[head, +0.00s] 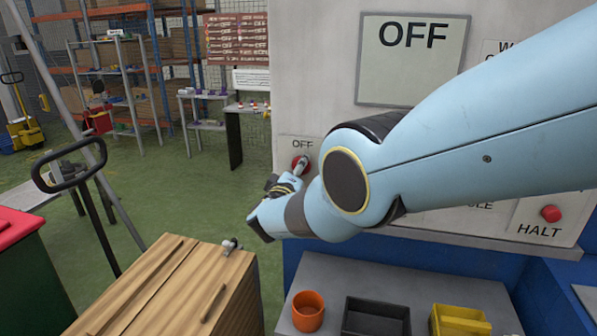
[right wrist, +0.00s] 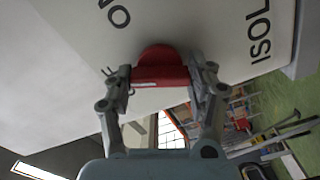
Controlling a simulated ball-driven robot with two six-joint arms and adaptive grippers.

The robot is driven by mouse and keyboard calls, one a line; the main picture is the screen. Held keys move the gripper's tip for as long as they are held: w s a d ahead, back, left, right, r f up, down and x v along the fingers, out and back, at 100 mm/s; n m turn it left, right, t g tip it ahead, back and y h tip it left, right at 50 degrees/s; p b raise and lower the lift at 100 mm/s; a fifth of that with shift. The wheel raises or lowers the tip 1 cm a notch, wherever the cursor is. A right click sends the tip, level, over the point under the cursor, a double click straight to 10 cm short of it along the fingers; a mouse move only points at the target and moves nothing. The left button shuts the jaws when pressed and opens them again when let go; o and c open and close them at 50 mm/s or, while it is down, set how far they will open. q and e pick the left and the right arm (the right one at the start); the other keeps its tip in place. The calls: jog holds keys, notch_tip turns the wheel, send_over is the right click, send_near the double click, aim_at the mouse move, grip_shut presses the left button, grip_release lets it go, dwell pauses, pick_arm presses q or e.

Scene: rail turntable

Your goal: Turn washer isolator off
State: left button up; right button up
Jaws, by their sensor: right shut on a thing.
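The washer isolator is a red rotary switch (head: 296,161) at the left end of the pale control panel (head: 315,95), below a small "OFF" label (head: 302,143). My right gripper (head: 300,170) is at the switch, its fingers largely hidden by my own wrist in the head view. In the right wrist view my gripper (right wrist: 162,82) has a finger on each side of the red handle (right wrist: 160,76) and is shut on it. Lettering "ISOL" (right wrist: 260,30) shows beside the switch. A large sign on the panel reads "OFF" (head: 412,36). My left gripper is not in view.
A red button (head: 551,213) labelled HALT is at the panel's right. Below, an orange cup (head: 307,311), a black bin (head: 376,317) and a yellow bin (head: 460,320) stand on a grey shelf (head: 335,272). A wooden crate (head: 165,285) stands at the lower left. Green floor lies beyond.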

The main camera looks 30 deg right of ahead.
jog(key=shift+a+f+n, duration=0.1)
jog(key=shift+n, duration=2.5)
jog(key=o, duration=1.2)
